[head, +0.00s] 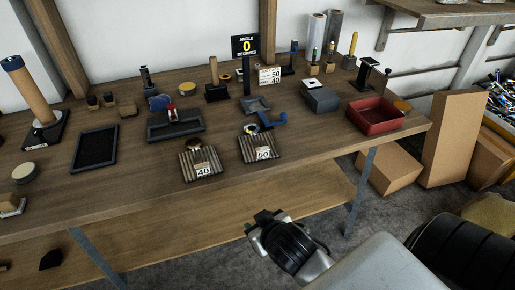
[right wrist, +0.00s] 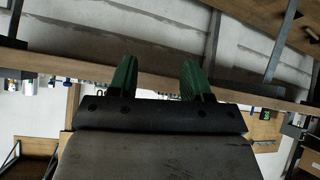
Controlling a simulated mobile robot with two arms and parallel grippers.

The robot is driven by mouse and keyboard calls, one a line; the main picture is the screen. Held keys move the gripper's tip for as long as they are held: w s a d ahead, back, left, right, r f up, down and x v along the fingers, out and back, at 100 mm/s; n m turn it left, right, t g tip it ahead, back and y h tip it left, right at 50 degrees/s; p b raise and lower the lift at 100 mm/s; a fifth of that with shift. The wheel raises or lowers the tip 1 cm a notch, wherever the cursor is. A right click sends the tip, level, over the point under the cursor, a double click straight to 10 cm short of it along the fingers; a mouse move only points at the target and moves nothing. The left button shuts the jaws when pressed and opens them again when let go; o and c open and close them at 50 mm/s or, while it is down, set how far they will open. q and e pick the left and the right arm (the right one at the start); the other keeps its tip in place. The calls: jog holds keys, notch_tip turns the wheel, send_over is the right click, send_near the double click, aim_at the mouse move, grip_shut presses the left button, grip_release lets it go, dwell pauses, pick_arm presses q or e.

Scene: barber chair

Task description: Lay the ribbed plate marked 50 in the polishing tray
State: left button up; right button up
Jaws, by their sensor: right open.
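The ribbed plate marked 50 (head: 248,155) lies on the wooden bench near its front edge, with a white 50 label and a small round piece at its back edge. A similar ribbed plate marked 40 (head: 188,171) lies to its left. A flat black tray (head: 96,149) lies empty farther left, and a red tray (head: 369,127) stands at the right end; I cannot tell for sure which is the polishing tray. My right gripper (right wrist: 157,80) shows green fingers, apart and empty, in the right wrist view, away from the plates. My left gripper is out of view.
A dark tray-like holder (head: 160,132) with a red-topped piece stands behind the plates. A blue-handled tool (head: 272,120) lies just behind plate 50. Cardboard boxes (head: 455,135) stand right of the bench. My right arm is in front of the bench edge.

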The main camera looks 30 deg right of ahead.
jog(key=w+a+r+n+t+y, duration=0.35)
jog(key=w+r+t, duration=0.75)
jog(key=r, duration=0.5)
jog(key=w+a+r+n+g+y, duration=0.1)
jog(key=a+r+n+g+y, duration=0.4)
jog(key=a+n+g+y, duration=0.9)
jog(key=w+d+f+n+g+h, duration=0.35)
jog(key=d+f+g+h, duration=0.2)
jog(key=d, duration=0.35)
jog(key=d+m+h, duration=0.2)
jog(key=d+h, duration=0.1)
jog(key=d, duration=0.3)
jog(key=d+m+h, duration=0.2)
jog(key=d+h, duration=0.2)
jog(key=d, duration=0.3)
jog(key=d+r+m+g+h, duration=0.1)
jog(key=d+m+h, duration=0.2)
jog(key=d, duration=0.3)
jog(key=shift+w+d+h, duration=0.2)
jog(key=shift+w+h, duration=0.15)
jog(key=shift+h, duration=0.05)
send_over(263, 148)
jog(key=f, duration=0.4)
jog(key=shift+w+f, duration=0.2)
jog(key=shift+f, duration=0.05)
notch_tip(263, 148, down, 6)
jog(key=shift+s+a+r, duration=0.1)
jog(key=shift+s+r, duration=0.05)
